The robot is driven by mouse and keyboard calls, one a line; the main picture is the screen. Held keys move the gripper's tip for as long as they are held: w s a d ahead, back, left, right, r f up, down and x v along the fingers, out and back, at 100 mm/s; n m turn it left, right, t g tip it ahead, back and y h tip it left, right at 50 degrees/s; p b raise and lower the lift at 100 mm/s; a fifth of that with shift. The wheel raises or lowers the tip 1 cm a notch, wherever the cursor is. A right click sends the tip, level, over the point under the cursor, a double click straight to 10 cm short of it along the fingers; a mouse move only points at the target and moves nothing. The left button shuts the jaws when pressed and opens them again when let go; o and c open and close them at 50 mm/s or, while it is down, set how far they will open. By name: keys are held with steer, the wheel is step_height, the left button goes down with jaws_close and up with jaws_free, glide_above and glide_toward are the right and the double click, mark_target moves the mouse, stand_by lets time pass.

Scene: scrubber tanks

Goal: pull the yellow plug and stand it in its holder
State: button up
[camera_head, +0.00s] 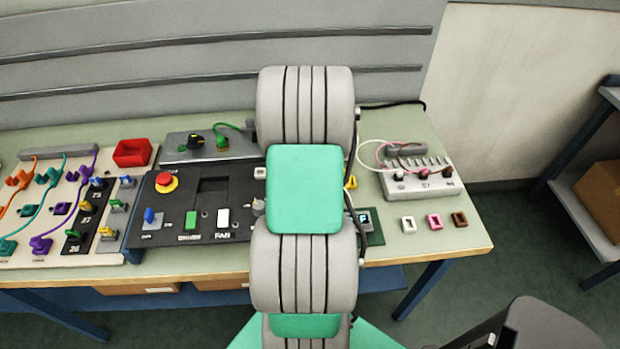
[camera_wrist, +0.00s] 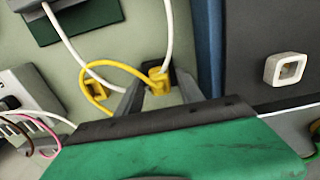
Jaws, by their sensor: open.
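The yellow plug (camera_wrist: 157,79) sits at a black block (camera_wrist: 172,74) in the wrist view. A yellow cable arches left from it. A small yellow piece with an opening (camera_wrist: 95,88), which looks like the holder, lies left of the plug, partly behind the cable. A yellow piece (camera_head: 351,183), probably the same one, shows beside my arm in the head view. My gripper (camera_wrist: 159,86) is open, with one finger on each side of the plug in the picture. I cannot tell whether they touch it. My arm hides the plug and gripper in the head view.
A white cable (camera_wrist: 168,40) passes close to the plug. A grey terminal block (camera_head: 422,178) with white, pink and brown wires stands on the right. White, pink (camera_head: 434,220) and brown holders stand near the front edge. A black control panel (camera_head: 180,215) lies left of my arm.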

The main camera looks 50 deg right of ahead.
steer(key=shift+c, duration=0.2)
jaws_close()
stand_by(0.4)
stand_by(0.9)
steer(key=o, duration=0.6)
jaws_free()
steer(key=shift+o, duration=0.2)
step_height(320, 180, up, 8)
steer(key=shift+f+b, duration=0.1)
steer(key=shift+b, duration=0.55)
